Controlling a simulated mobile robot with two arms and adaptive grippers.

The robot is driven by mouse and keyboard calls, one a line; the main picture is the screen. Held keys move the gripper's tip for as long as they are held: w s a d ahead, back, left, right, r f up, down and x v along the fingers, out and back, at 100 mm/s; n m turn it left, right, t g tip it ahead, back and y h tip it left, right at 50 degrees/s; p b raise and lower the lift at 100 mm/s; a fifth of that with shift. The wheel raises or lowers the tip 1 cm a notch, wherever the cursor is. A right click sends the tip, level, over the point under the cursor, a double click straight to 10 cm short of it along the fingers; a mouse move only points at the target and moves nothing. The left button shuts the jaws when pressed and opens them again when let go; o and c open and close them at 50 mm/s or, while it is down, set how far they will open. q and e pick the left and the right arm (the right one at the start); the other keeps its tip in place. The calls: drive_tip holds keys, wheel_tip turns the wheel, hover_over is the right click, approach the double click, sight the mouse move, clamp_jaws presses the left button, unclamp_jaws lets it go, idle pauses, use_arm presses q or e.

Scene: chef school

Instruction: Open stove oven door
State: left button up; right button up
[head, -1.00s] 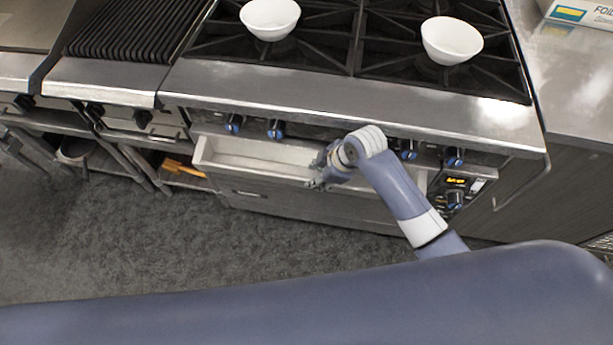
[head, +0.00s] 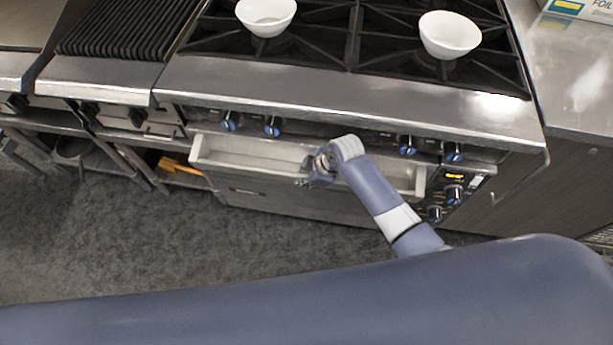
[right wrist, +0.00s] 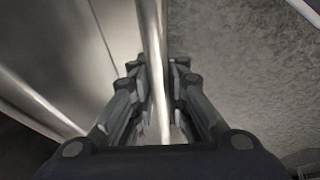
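The stove (head: 340,100) stands ahead of me in the head view. Below its knobs, the oven door front (head: 270,196) stands out from the stove at its top, with a pale gap (head: 245,158) behind it. My right gripper (head: 314,172) is at the top of this front, near its middle. In the right wrist view a shiny bar handle (right wrist: 152,40) runs between the fingers of my right gripper (right wrist: 158,72). The fingers look closed on the bar from both sides; the contact is partly hidden. My left gripper is not in view.
Two white bowls, left (head: 266,14) and right (head: 449,36), sit on the black burner grates. Blue-ringed knobs (head: 272,126) line the stove front. A grill (head: 120,28) stands at left, a counter (head: 580,85) at right. The grey floor (head: 130,240) before the stove is clear.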

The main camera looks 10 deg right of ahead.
drive_tip(key=shift+s, duration=0.1)
clamp_jaws()
drive_tip(key=s+a+f, duration=0.2)
drive_tip(key=s+f, duration=0.2)
drive_tip(key=s, duration=0.2)
drive_tip(key=s+a+f+t, duration=0.1)
drive_tip(key=s+a+f, duration=0.1)
drive_tip(key=s+f, duration=0.2)
drive_tip(key=s+a+f+p, duration=0.1)
drive_tip(key=s+f, duration=0.3)
drive_tip(key=s, duration=0.6)
drive_tip(key=shift+s+a+h, duration=0.25)
drive_tip(key=shift+a+h, duration=0.05)
drive_tip(key=shift+a, duration=0.55)
drive_tip(key=shift+w+r, duration=0.1)
